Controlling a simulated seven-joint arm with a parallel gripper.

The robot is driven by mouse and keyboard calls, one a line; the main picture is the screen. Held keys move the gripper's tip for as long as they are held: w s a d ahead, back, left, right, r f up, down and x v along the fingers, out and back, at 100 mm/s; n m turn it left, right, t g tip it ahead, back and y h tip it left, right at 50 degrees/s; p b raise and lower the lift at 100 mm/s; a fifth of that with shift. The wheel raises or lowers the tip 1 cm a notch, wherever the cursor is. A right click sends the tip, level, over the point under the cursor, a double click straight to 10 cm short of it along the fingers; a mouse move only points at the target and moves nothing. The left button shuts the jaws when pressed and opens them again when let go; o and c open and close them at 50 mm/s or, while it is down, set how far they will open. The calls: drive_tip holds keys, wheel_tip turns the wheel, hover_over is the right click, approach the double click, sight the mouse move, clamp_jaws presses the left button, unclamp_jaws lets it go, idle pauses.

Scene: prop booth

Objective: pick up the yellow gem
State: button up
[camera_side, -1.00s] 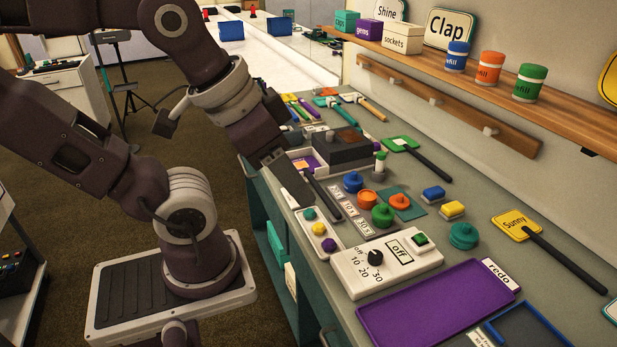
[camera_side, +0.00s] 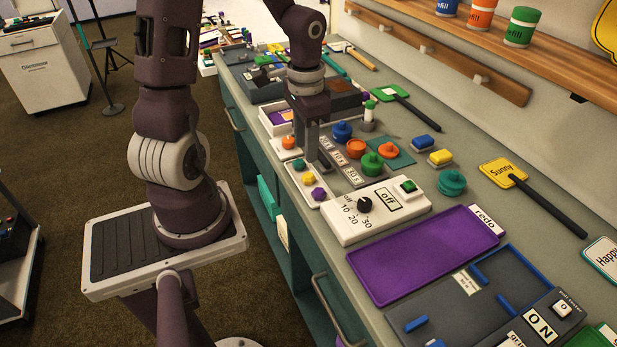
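The yellow gem (camera_side: 308,179) sits in the middle of a narrow white tray (camera_side: 322,203), between a teal gem (camera_side: 299,165) and a purple gem (camera_side: 319,193). My gripper (camera_side: 317,163) points straight down just behind and to the right of the yellow gem, near the tray's far end. Its fingers appear apart from the yellow gem. From this angle the gap between the fingers is unclear. The fingertips' exact height above the tray is also unclear.
A white timer box (camera_side: 375,212) with a dial stands right of the tray. Blue, orange and green knob-like pieces (camera_side: 372,163) stand close behind it. An orange gem (camera_side: 288,142) lies on a white plate at the left. A purple tray (camera_side: 425,255) is empty.

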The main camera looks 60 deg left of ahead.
sight(307, 175)
wheel_tip(307, 175, down, 8)
drive_tip(key=shift+w+f, duration=0.1)
drive_tip(key=shift+w, duration=0.05)
clamp_jaws()
